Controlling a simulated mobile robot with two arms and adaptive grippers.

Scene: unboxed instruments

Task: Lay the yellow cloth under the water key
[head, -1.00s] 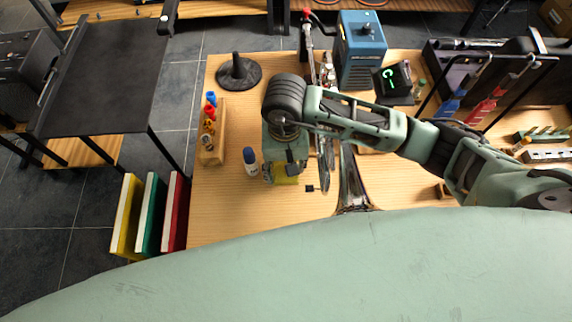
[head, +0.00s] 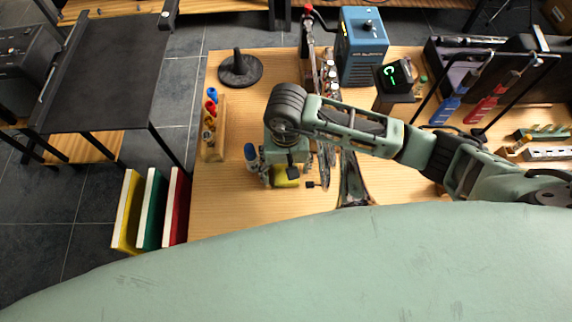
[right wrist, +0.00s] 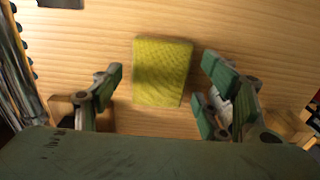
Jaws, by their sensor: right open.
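The yellow cloth (right wrist: 162,72) is a small, flat rectangle lying on the wooden table. It shows between the fingers of my right gripper (right wrist: 164,68) in the right wrist view, with bare wood on both sides of it. In the head view the cloth (head: 287,181) shows partly, below the right gripper (head: 285,172). The right gripper is open, empty and pointing down over the cloth. A shiny silver instrument (head: 352,185) lies just right of the gripper, partly hidden by my arm. I cannot make out its water key for sure. My left gripper is not in view.
A blue-capped bottle (head: 251,154) stands close left of the gripper. A wooden rack (head: 219,140) with coloured pieces, a black round stand (head: 240,69), a blue box (head: 362,45) and a display (head: 396,76) are farther back. The table's left front is clear.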

